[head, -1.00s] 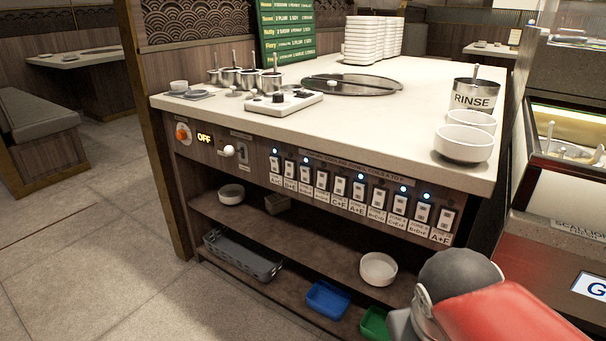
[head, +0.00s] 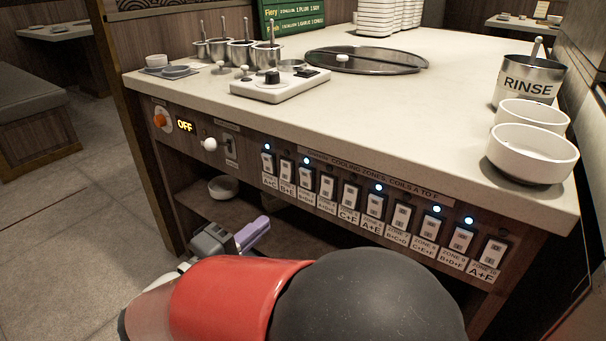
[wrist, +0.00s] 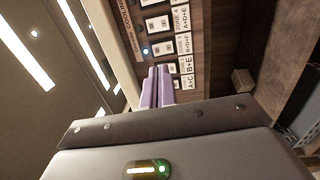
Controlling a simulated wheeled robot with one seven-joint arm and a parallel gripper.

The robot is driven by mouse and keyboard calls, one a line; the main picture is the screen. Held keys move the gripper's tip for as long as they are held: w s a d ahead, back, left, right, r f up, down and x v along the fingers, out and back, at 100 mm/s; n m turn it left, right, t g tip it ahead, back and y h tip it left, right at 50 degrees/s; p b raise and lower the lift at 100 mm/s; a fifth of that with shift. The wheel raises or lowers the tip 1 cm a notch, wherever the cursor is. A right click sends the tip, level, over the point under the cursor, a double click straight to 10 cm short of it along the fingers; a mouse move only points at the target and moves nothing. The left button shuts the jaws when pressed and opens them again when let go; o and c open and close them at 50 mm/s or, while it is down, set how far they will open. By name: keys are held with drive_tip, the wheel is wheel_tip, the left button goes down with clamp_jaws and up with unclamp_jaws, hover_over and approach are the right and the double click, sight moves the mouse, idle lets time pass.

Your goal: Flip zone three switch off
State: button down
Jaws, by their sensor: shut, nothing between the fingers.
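The zone three switch (head: 306,183) is a small white rocker in a dark frame, third from the left in the row on the counter front. The lamp above it glows blue. In the wrist view the switch (wrist: 162,48) shows beside a lit blue lamp, just beyond my fingertips. My gripper (head: 262,223) has purple fingers, shut and empty. In the head view it is below and left of the switch row, apart from it. In the wrist view the gripper (wrist: 158,72) points toward the panel, its fingers partly covering the first switches.
Neighbouring switches (head: 349,194) stand close on both sides; several lamps are lit. A white-knobbed lever (head: 210,144) and an orange knob (head: 160,121) beside an OFF display (head: 186,125) are at left. The countertop (head: 400,110) overhangs the panel. An open shelf with a bowl (head: 223,187) lies below.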

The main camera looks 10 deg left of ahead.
sight(303, 174)
drive_tip(key=shift+s+a+t, duration=0.2)
drive_tip(key=shift+a+t, duration=0.2)
drive_tip(key=shift+a, duration=0.6)
drive_tip(key=p+x, duration=0.1)
drive_tip(key=x, duration=1.3)
drive_tip(key=shift+a, duration=0.15)
drive_tip(key=shift+w, duration=0.15)
drive_tip(key=shift+w+d+r+g+y, duration=0.2)
drive_tip(key=shift+r+g+y, duration=0.1)
drive_tip(key=shift+y, duration=0.1)
